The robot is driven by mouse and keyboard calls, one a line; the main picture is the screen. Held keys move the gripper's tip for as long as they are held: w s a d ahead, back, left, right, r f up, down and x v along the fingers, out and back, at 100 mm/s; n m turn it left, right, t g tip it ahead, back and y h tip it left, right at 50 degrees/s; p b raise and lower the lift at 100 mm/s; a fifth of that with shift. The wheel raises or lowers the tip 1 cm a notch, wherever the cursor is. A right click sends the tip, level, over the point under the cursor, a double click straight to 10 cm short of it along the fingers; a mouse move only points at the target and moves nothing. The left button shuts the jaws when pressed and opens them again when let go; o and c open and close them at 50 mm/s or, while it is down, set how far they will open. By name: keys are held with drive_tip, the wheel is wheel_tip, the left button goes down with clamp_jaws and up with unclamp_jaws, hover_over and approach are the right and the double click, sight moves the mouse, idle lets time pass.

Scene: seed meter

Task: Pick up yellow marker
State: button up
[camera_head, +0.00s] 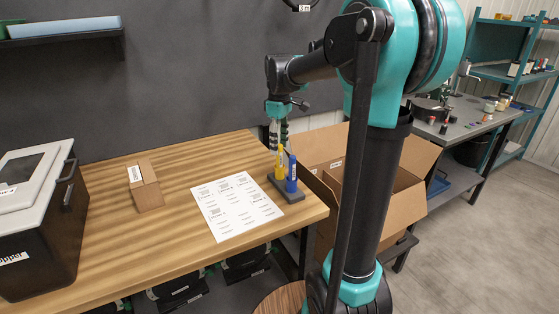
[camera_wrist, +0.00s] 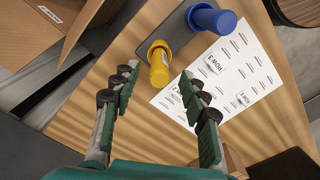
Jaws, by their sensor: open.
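The yellow marker (camera_head: 280,161) stands upright in a small grey holder (camera_head: 288,193) near the right edge of the wooden table. It also shows in the wrist view (camera_wrist: 159,64), seen from above. A blue marker (camera_head: 292,174) stands beside it in the same holder; in the wrist view the blue marker (camera_wrist: 213,20) is at upper right. My gripper (camera_head: 278,135) is above and behind the yellow marker in the head view. In the wrist view my gripper (camera_wrist: 160,82) is open and empty, and the yellow marker appears between and slightly beyond its fingertips. No contact shows.
A printed sheet (camera_head: 236,207) lies left of the holder. A small cardboard box (camera_head: 145,186) and a dark bin with a grey lid (camera_head: 40,215) stand farther left on the table (camera_head: 110,240). A large open carton (camera_head: 408,190) stands right of the table.

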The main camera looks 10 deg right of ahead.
sight(280, 161)
drive_tip(key=shift+f, duration=2.35)
clamp_jaws()
